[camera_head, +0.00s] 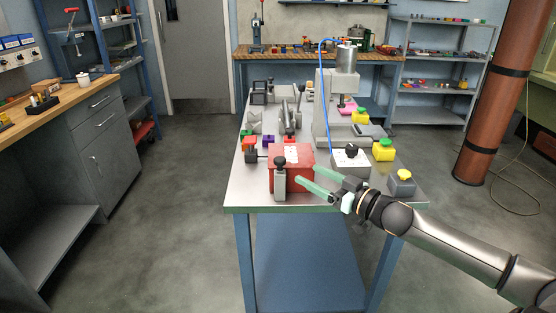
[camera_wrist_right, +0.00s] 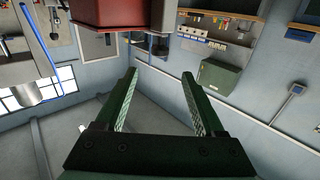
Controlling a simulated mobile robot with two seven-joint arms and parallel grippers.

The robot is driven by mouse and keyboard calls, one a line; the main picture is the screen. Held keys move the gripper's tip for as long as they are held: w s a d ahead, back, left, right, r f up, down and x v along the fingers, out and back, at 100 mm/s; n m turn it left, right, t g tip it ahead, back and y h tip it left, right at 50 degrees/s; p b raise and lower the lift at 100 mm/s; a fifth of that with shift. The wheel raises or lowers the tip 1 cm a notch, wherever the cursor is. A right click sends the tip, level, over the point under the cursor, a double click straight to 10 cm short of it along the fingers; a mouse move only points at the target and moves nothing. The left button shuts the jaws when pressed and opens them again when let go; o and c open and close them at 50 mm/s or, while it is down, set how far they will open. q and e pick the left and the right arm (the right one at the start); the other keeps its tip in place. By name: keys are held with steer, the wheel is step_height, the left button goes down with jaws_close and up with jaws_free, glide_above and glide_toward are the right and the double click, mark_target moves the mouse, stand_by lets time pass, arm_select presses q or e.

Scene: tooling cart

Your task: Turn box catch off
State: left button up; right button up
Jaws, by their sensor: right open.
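A red box (camera_head: 305,157) with a pale label on top stands near the front edge of the cart top (camera_head: 240,194). A grey upright piece with a black knob (camera_head: 280,178), possibly the catch, is at its front left. My right gripper (camera_head: 307,176) is open, with its green fingers pointing left at the box's front right side. Nothing is seen between the fingers. In the right wrist view the red box (camera_wrist_right: 104,18) is at the top, beyond the left finger. Contact cannot be told. My left gripper is out of view.
A grey box with a yellow button (camera_head: 402,182) stands to the right, near my right arm. A press-like machine (camera_head: 334,105) with a blue cable and several small coloured parts stand behind the red box. Floor is clear left of the cart.

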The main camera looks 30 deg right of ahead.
mark_target(284, 162)
steer(key=shift+x, duration=5.8)
steer(key=shift+d, duration=0.1)
jaws_close()
